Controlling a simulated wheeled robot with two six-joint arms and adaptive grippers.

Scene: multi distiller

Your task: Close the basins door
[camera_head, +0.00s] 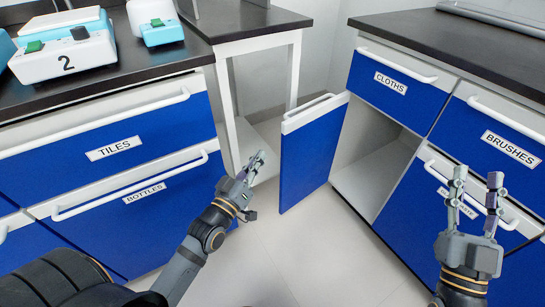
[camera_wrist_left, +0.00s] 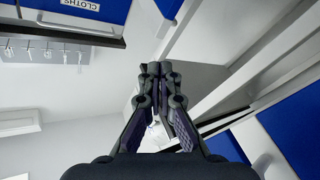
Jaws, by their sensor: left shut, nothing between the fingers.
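A blue cabinet door (camera_head: 309,152) with a white handle along its top edge stands swung open below the CLOTHS drawer (camera_head: 396,87). Its label is not visible. The cabinet opening (camera_head: 374,160) to its right shows a pale, empty-looking interior. My left gripper (camera_head: 257,160) is shut and empty, to the left of the door and apart from it. Its closed fingertips also show in the left wrist view (camera_wrist_left: 158,70). My right gripper (camera_head: 476,177) is open and empty, in front of the right-hand cabinet, with its fingers apart.
Left cabinets carry TILES (camera_head: 115,149) and BOTTLES (camera_head: 145,193) drawers with white handles, close to my left arm. A BRUSHES drawer (camera_head: 505,145) is at the right. Machines (camera_head: 62,58) stand on the left counter. Pale floor (camera_head: 320,255) lies clear between the cabinets.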

